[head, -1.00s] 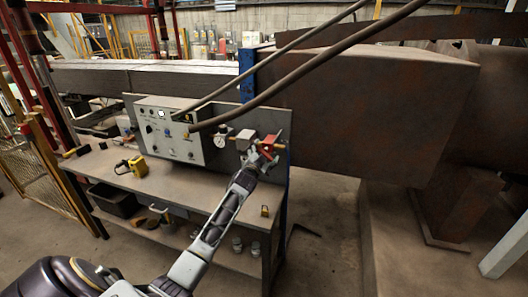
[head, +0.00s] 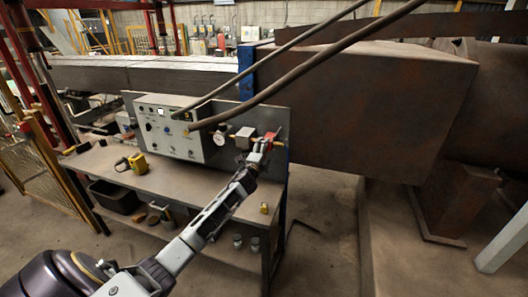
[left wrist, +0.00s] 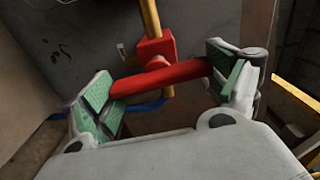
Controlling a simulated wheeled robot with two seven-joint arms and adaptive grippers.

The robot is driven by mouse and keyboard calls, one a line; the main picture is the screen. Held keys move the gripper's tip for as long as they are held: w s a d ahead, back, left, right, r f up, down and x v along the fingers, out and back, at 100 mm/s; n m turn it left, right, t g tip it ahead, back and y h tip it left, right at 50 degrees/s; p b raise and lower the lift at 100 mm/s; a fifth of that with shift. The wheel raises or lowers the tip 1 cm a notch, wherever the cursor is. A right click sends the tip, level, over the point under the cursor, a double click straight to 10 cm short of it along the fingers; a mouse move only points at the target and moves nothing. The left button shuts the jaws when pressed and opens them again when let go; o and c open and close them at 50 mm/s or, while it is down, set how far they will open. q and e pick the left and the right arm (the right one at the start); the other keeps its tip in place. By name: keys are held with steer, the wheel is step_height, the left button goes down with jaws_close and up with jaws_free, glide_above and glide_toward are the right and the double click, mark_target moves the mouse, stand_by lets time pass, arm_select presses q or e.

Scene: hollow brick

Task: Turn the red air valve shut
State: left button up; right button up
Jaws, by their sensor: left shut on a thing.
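The red air valve (head: 271,136) sits on a brass pipe at the right end of the grey panel. In the left wrist view its red body (left wrist: 156,50) is on the yellowish pipe, and its red lever (left wrist: 160,78) lies across between the green finger pads. My left gripper (head: 261,147) is at the valve and shut on the lever, one pad at each end of it. The gripper hides part of the valve in the head view. My right gripper is not in view.
A pressure gauge (head: 219,139) and a grey block (head: 243,138) sit left of the valve. A control box (head: 168,127) stands on the workbench (head: 200,180), with a yellow device (head: 138,163). Two thick dark hoses (head: 300,77) cross above. A large rusty beam (head: 370,110) is at the right.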

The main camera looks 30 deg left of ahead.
arm_select(q)
steer(key=shift+m, duration=0.5)
steer(key=o, duration=0.8)
steer(key=shift+s, duration=0.15)
steer(key=shift+v, duration=5.85)
steer(key=shift+d, duration=0.15)
steer(key=shift+f, duration=0.1)
